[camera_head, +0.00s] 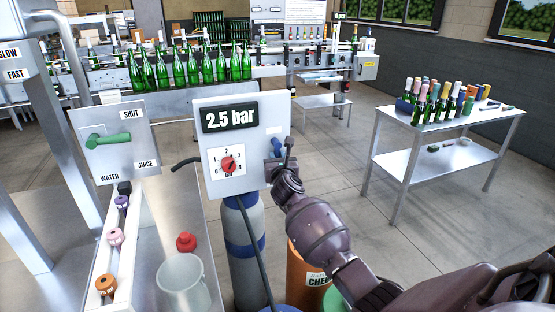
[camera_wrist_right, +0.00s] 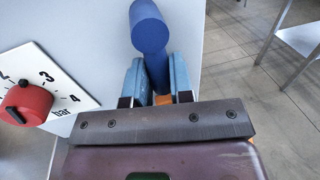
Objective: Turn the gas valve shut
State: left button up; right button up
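In the right wrist view the blue handle (camera_wrist_right: 150,35) has a thick round end and a narrower stem. My right gripper (camera_head: 279,163) is at the handle. In the wrist view its two fingers (camera_wrist_right: 157,82) lie against both sides of the stem. My left gripper is out of view.
A grey-blue gas cylinder (camera_head: 245,235) stands below the panel, with an orange cylinder (camera_head: 305,262) to its right. Left is a panel with a green lever (camera_head: 108,140). A table with bottles (camera_head: 445,135) stands right; open floor lies between.

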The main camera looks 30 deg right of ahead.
grip_shut()
jog(key=s+d+r+n+t+y+p, duration=0.1)
jog(key=d+r+n+t+y+p, duration=0.2)
jog(key=n, duration=1.7)
jog(key=shift+d+r+p, duration=0.6)
jog(key=shift+d+p, duration=0.1)
jog(key=shift+p, duration=0.15)
jog(key=shift+n, duration=0.3)
